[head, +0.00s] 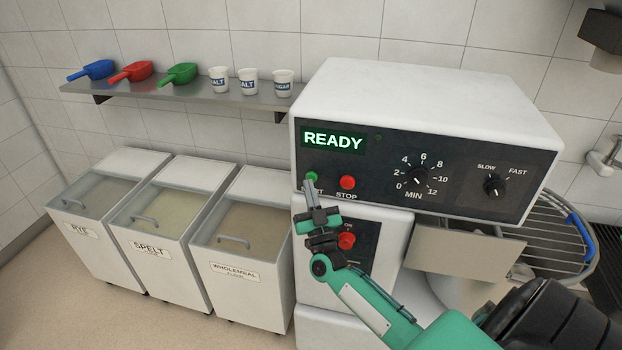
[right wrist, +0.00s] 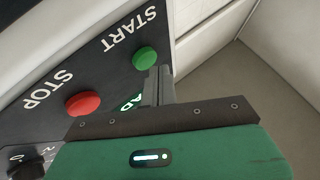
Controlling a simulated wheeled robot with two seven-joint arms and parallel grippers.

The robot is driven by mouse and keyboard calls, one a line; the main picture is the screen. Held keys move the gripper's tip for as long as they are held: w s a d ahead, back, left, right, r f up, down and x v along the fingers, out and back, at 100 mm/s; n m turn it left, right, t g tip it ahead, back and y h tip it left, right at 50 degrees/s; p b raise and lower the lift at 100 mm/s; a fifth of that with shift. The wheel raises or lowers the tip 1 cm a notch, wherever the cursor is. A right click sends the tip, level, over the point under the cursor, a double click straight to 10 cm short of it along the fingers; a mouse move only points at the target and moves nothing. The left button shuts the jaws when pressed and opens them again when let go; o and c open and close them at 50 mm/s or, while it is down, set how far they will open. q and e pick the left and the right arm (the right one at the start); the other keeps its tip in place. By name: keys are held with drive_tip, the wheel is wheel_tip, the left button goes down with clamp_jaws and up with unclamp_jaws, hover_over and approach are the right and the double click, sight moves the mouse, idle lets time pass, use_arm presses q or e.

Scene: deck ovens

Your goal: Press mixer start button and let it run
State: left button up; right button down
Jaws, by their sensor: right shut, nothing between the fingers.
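The mixer (head: 420,95) is a white housing with a dark control panel. Its display (head: 333,141) reads READY in green. The green start button (head: 312,177) sits below the display, and the red stop button (head: 347,182) is to its right. My right gripper (head: 309,186) is shut and empty, with its fingertips right at the start button, partly covering the START label. In the right wrist view, the green button (right wrist: 145,57) shows beside the shut fingertips (right wrist: 158,74); I cannot tell whether they touch it. My left gripper is not in view.
A minute dial (head: 414,177) and a slow/fast knob (head: 494,185) sit further right. A second red button (head: 346,241) is on the lower panel, close to my right wrist. A wire bowl guard (head: 560,235) is at right. Flour bins (head: 150,222) stand left, below a shelf (head: 180,95).

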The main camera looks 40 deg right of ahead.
drive_tip(key=shift+w+d, duration=0.35)
drive_tip(key=shift+d, duration=0.1)
idle(0.7)
drive_tip(key=shift+s+a+r, duration=0.1)
drive_tip(key=shift+a, duration=0.05)
drive_tip(key=shift+s+a+p, duration=0.4)
drive_tip(key=shift+s+a, duration=0.05)
drive_tip(key=shift+a, duration=0.1)
idle(0.4)
drive_tip(key=s+a+p, duration=0.2)
drive_tip(key=s+a, duration=0.1)
drive_tip(key=shift+s+a, duration=0.15)
drive_tip(key=shift+a, duration=0.25)
idle(0.5)
